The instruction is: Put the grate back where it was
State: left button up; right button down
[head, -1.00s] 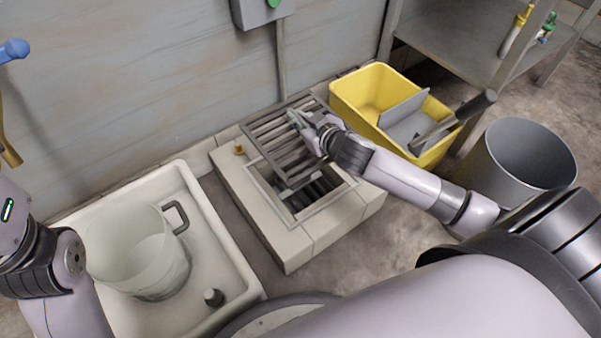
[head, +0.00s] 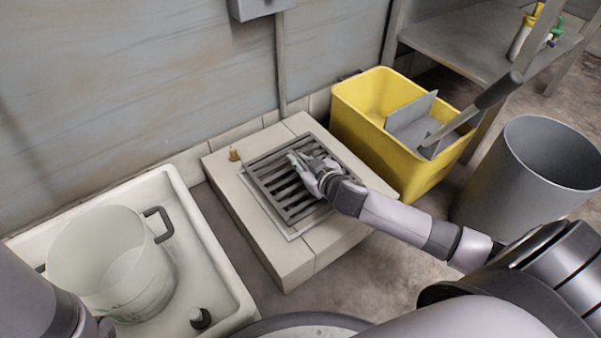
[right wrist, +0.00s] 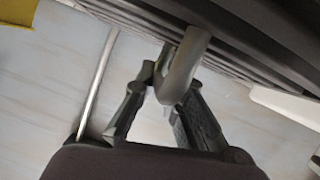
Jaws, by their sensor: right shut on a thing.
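The dark slatted grate (head: 277,184) lies over the square floor opening in the pale tiled block, roughly level. A strip of the opening's metal frame (head: 268,212) shows along its left and front edges; I cannot tell if the grate is fully seated. My right gripper (head: 297,161) is above the grate's far part. In the right wrist view the gripper (right wrist: 167,82) is shut on a curved grey handle (right wrist: 184,68) by the grate's dark bars (right wrist: 235,38). My left gripper is outside the view; only the left arm shows.
A small brass piece (head: 234,155) stands on the block's back left corner. A white basin (head: 205,240) with a translucent pot (head: 105,255) is at left. A yellow bucket (head: 365,125) and a grey bin (head: 515,190) stand at right. A wall runs behind.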

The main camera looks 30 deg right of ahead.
notch_tip(320, 180, down, 3)
jog(key=shift+w+f+b, duration=0.1)
jog(key=shift+b, duration=0.75)
jog(key=c, duration=1.7)
grip_release()
jog(key=shift+f, duration=0.1)
jog(key=shift+o, duration=0.2)
